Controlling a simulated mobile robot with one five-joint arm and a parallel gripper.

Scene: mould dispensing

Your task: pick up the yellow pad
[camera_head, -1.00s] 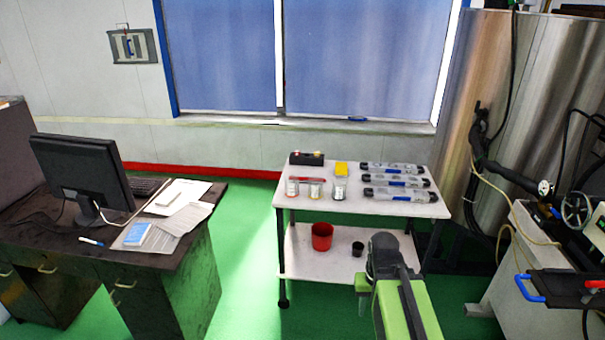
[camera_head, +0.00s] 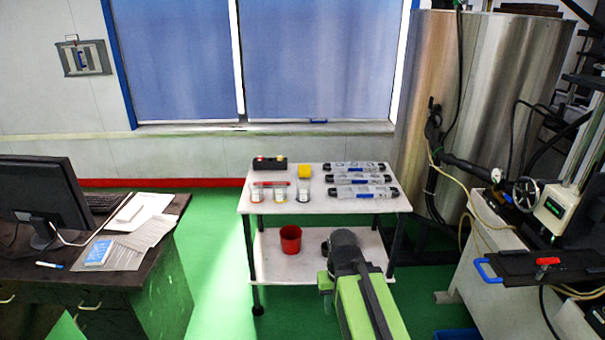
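The yellow pad (camera_head: 305,171) is a small yellow block on the white top of the two-tier cart (camera_head: 318,204). It lies near the back edge, between a dark holder and the cartridges. My arm reaches up from the bottom of the picture in front of the cart's right part. Its end is seen from behind, and the fingers of my gripper do not show. Nothing of mine touches the pad.
Small jars (camera_head: 279,191) and a red marker-like item (camera_head: 270,183) stand in front of the dark holder (camera_head: 270,163). Several cartridges (camera_head: 358,179) lie on the right. A red cup (camera_head: 290,239) is on the lower shelf. A desk with a monitor (camera_head: 36,190) stands left, machinery right.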

